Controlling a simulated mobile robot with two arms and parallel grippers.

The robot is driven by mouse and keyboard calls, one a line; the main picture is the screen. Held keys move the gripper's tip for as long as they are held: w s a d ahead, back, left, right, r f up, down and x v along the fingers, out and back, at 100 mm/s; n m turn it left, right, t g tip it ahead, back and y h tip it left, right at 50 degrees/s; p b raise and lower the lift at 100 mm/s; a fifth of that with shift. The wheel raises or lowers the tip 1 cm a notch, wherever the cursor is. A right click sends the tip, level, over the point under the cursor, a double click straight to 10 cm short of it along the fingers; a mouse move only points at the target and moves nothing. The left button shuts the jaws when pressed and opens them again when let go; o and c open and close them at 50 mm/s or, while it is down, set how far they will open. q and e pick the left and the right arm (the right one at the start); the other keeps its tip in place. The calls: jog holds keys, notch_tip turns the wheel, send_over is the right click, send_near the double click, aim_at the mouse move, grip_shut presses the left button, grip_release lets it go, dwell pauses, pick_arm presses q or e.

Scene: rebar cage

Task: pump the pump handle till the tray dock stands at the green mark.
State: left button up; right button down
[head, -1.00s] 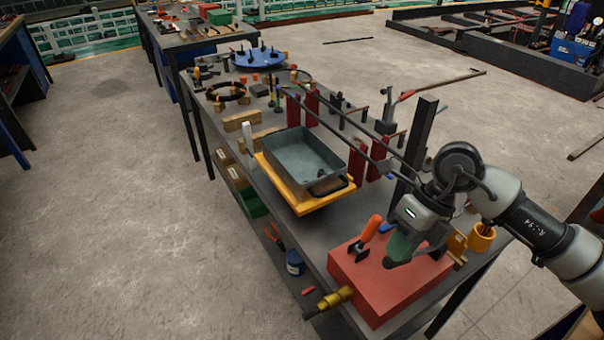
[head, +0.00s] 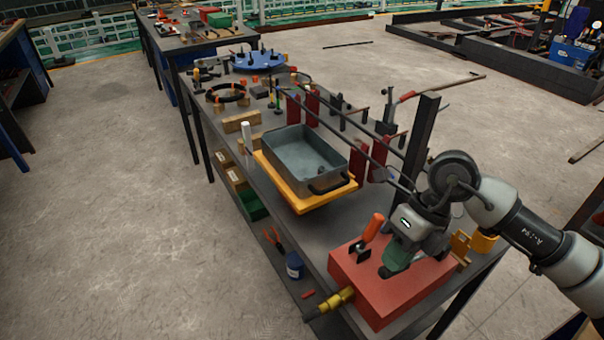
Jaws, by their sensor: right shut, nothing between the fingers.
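The red pump block (head: 390,290) sits on the near end of the bench. An orange-gripped handle (head: 373,228) stands tilted on its top. My right gripper (head: 391,268) is shut and empty, pointing down just right of that handle, low over the block; I cannot tell whether it touches either. The tray dock is a yellow platform (head: 299,204) carrying a grey metal tray (head: 292,160), just beyond the block. A pale upright post (head: 247,135) stands at the dock's left edge. I cannot make out the green mark. My left gripper is not in view.
A dark upright post (head: 421,140) stands behind my right gripper. Long rods and red blocks (head: 379,158) line the bench right of the tray. A brass fitting (head: 338,299) sticks out from the block's left side. The floor at left is clear.

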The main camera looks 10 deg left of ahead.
jog(key=shift+s+a+f+b, duration=0.1)
jog(key=shift+a+f+b, duration=0.05)
jog(key=shift+f+b, duration=0.5)
jog(key=shift+f, duration=0.15)
jog(key=shift+s+a+f+b, duration=0.1)
jog(key=shift+f+b, duration=0.5)
jog(key=shift+f+b, duration=0.45)
jog(key=shift+f, duration=0.05)
jog(key=shift+r, duration=0.2)
jog(key=shift+s+a+r+p+v, duration=0.1)
jog(key=shift+p+v, duration=0.7)
jog(key=shift+v, duration=0.7)
jog(key=shift+s+a+r+p+v, duration=0.15)
jog(key=shift+p+v, duration=0.65)
jog(key=shift+v, duration=0.7)
jog(key=shift+s+a+p+v, duration=0.1)
jog(key=shift+p+v, duration=0.7)
jog(key=shift+v, duration=0.7)
